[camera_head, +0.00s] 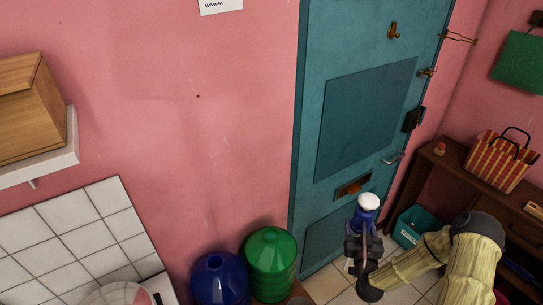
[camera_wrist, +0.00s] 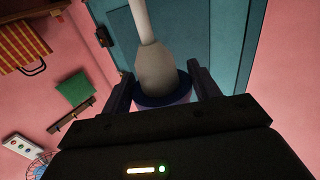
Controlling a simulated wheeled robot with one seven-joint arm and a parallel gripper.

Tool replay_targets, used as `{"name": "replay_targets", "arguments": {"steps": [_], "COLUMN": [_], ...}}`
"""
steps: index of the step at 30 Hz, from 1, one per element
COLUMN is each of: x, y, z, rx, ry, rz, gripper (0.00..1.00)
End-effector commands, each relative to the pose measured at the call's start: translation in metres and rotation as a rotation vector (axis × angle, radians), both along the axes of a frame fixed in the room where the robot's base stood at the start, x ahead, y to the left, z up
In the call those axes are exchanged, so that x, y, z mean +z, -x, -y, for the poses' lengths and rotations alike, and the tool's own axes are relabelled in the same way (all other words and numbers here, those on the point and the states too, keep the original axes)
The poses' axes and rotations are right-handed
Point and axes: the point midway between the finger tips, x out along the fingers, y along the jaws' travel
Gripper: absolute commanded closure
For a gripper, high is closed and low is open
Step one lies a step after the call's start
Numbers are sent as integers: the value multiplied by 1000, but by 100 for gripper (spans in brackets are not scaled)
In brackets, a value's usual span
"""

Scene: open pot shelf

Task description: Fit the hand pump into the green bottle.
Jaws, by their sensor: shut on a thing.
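The hand pump (camera_head: 368,203) has a white top and a blue part below it in the head view. In the wrist view the pump (camera_wrist: 155,70) is a pale bulb with a white tube and a dark blue collar. My gripper (camera_head: 362,232) is shut on it, with one dark finger on each side in the wrist view (camera_wrist: 160,88). The pump is held in front of the teal door, to the right of the green bottle and apart from it. The green bottle (camera_head: 271,265) is ribbed and stands against the pink wall at the bottom middle.
A blue bottle (camera_head: 220,284) stands close to the left of the green one. A teal bin (camera_head: 408,226) is on the tiled floor behind my arm. A dark wooden cabinet (camera_head: 455,178) with a striped bag (camera_head: 501,160) is at the right. A wall shelf (camera_head: 45,158) holds a wooden box.

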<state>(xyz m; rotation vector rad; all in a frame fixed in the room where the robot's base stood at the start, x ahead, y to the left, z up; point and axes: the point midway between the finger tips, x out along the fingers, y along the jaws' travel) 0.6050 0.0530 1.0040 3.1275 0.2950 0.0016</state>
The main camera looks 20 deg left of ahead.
Motion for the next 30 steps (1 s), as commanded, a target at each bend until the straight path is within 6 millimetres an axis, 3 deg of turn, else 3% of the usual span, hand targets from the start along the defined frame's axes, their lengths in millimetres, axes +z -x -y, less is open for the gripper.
{"name": "replay_targets", "arguments": {"steps": [1, 10, 16, 21, 25, 30], "x": [21, 114, 177, 229, 257, 270], "y": [-6, -13, 3, 28, 46, 56], "z": [-18, -123, -191, -245, -272, -284], "rx": [55, 352, 525, 652, 715, 745], "ry": [4, 5, 5, 3, 2, 0], "rz": [10, 10, 10, 9, 5, 0], "gripper": [72, 72, 72, 72, 72, 72]}}
